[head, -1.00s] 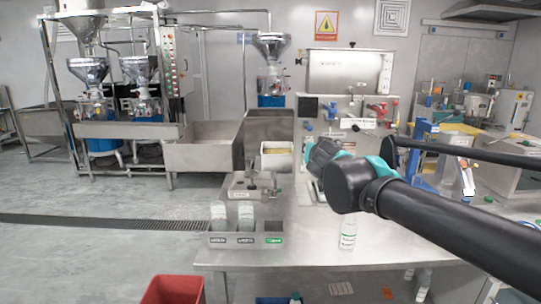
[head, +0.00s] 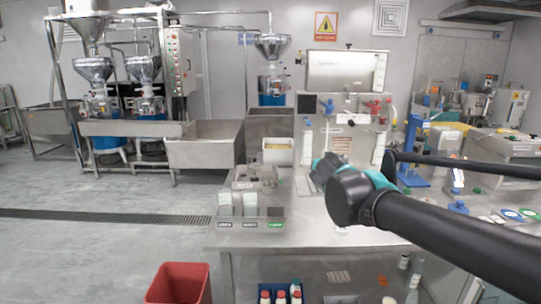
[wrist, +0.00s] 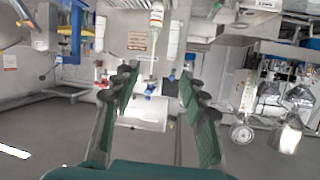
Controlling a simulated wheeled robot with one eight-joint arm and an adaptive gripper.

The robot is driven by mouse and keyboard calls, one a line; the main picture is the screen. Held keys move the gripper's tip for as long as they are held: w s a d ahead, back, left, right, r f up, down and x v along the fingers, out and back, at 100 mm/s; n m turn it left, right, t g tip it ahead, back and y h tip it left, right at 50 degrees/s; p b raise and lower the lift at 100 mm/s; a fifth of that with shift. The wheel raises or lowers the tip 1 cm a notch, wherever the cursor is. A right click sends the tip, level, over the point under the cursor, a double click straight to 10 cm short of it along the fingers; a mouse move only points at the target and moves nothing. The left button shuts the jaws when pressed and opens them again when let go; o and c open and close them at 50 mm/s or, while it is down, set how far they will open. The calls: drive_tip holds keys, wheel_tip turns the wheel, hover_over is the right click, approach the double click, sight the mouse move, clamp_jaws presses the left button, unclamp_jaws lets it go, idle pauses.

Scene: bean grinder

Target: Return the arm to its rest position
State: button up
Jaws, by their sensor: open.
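My arm reaches in from the lower right of the head view over the steel table (head: 235,239). My gripper (head: 318,172) is at its far end, in front of the panel with red and blue valves; its fingers are mostly hidden behind the wrist there. In the wrist view my gripper (wrist: 158,95) shows two green-padded fingers spread well apart. Nothing is held between them. That view looks upside down, with the machine front and bench equipment seen beyond the fingers.
A labelled rack (head: 248,222) holding containers stands at the table's front left. A steel block fixture (head: 254,177) is behind it. A red bin (head: 179,284) is on the floor. Bottles in a blue crate (head: 280,295) sit below the tabletop. Floor at left is open.

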drive_tip(key=s+d+f+g, duration=0.3)
drive_tip(key=s+f, duration=0.1)
drive_tip(key=f, duration=0.6)
drive_tip(key=s+d+f+g, duration=0.25)
drive_tip(key=s+f, duration=0.25)
drive_tip(key=f, duration=0.5)
drive_tip(key=s+a+f+n+g+y, duration=0.2)
drive_tip(key=s+a+f+n+g, duration=0.1)
drive_tip(key=s+f, duration=0.6)
drive_tip(key=shift+s+a+f+g+y, duration=0.15)
drive_tip(key=shift+a+f+g+y, duration=0.2)
drive_tip(key=shift+g, duration=0.2)
